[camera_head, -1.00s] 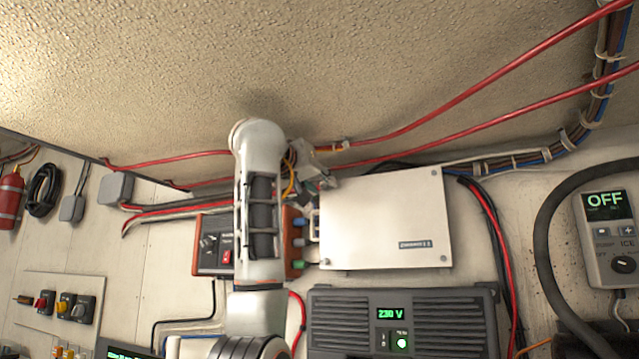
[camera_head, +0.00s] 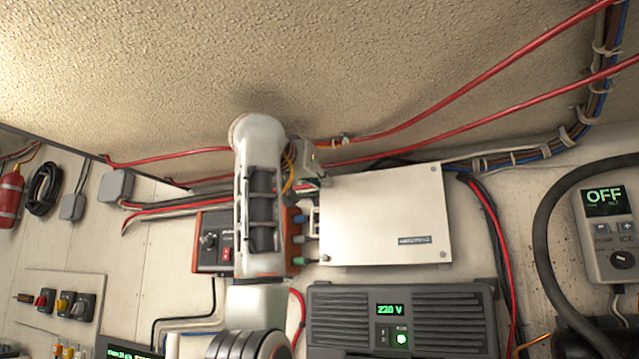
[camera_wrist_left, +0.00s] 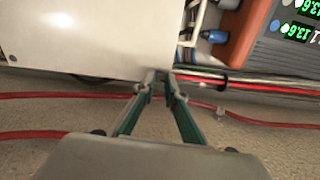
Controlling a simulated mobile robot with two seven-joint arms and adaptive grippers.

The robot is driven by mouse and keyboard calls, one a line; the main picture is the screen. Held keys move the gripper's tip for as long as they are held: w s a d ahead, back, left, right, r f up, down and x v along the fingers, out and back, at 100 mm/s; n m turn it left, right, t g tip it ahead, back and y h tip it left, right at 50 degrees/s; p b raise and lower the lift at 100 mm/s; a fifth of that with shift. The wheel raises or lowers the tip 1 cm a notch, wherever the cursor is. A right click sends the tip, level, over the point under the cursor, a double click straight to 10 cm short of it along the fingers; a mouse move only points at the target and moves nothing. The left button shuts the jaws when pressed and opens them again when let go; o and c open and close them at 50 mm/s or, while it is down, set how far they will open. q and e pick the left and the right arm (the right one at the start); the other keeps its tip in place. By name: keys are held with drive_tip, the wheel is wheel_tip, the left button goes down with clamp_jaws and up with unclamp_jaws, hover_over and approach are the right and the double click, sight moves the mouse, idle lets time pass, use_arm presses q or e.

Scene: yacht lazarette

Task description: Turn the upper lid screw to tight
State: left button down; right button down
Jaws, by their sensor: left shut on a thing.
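The lid (camera_head: 385,215) is a white square plate on a box on the wall, and it also shows in the wrist view (camera_wrist_left: 85,35). My left gripper (camera_head: 322,180) is at the lid's upper left corner. In the wrist view its two green-sided fingers (camera_wrist_left: 160,78) converge at that corner, shut on the upper lid screw. The screw is hidden between the fingertips, so its turn position cannot be read. Other lid screws show at the upper right (camera_head: 434,170), lower right (camera_head: 443,258) and lower left (camera_head: 327,258) corners. My right gripper is not in view.
Red cables (camera_head: 400,128) run just above the lid. An orange-edged device (camera_head: 212,243) and plugged connectors (camera_head: 300,240) lie close at left, partly behind my left arm. A dark 230 V unit (camera_head: 400,318) is below. A grey OFF unit (camera_head: 608,235) hangs far right.

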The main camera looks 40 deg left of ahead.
use_arm(q)
drive_tip(key=shift+m, duration=7)
drive_tip(key=c, duration=2)
unclamp_jaws()
drive_tip(key=shift+c, duration=0.2)
drive_tip(key=v, duration=1.2)
